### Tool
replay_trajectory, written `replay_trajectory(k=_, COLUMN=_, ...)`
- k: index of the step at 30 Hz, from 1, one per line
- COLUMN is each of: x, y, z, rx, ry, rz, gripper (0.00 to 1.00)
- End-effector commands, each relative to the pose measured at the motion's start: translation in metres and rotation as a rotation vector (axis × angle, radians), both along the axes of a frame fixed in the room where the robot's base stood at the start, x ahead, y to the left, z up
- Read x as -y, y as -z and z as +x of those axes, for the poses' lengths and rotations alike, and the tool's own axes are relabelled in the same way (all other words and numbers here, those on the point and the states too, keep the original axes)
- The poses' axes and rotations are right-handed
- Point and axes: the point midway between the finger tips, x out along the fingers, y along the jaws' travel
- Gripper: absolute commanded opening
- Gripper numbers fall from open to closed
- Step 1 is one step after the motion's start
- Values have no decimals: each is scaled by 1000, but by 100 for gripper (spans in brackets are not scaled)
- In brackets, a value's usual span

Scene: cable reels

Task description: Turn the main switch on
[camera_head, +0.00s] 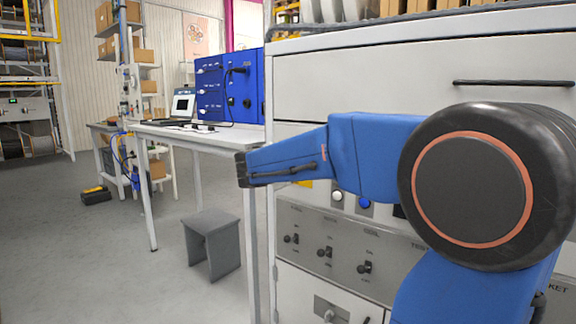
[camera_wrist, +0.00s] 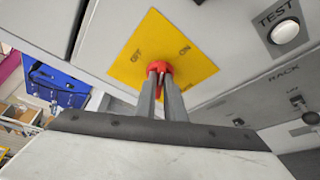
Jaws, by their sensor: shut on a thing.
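In the head view only a small edge of the yellow plate (camera_head: 304,183) shows below my blue arm.
A white TEST button (camera_wrist: 285,32) sits right of the plate. RACK toggle switches (camera_wrist: 310,117) lie lower right. In the head view, toggles (camera_head: 325,251) line the grey cabinet panel. A table (camera_head: 200,137) with a laptop and a stool (camera_head: 212,243) stand left; floor between is open.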

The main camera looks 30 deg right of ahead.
Motion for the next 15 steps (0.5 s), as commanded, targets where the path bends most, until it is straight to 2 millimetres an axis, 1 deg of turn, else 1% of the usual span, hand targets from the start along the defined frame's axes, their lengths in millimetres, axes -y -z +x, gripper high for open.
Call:
replay_trajectory(k=6, x=1, y=4, z=-2, rx=178, ry=1, rz=65, gripper=0)
replay_trajectory(k=15, x=1, y=8, z=-3, rx=384, ry=2, rz=140, gripper=0)
